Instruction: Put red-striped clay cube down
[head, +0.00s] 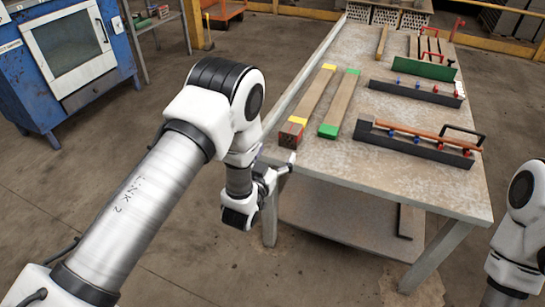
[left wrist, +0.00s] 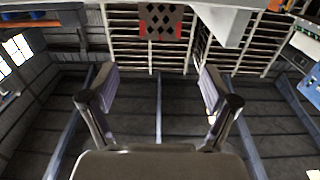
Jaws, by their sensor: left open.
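A small dark cube with red on it (head: 291,134) sits at the near end of the yellow-marked board, by the table's left front corner. I take it for the red-striped clay cube, though its stripes are too small to make out. My left gripper (head: 277,173) is just in front of and below it, off the table's edge. In the left wrist view its fingers (left wrist: 158,85) are spread wide with nothing between them. My right gripper is out of view.
The long table (head: 350,165) carries a yellow-marked board (head: 313,97), a green-ended board (head: 341,103) and dark racks (head: 415,143) with rods. Its right front top is bare. A blue cabinet (head: 70,60) stands at the left.

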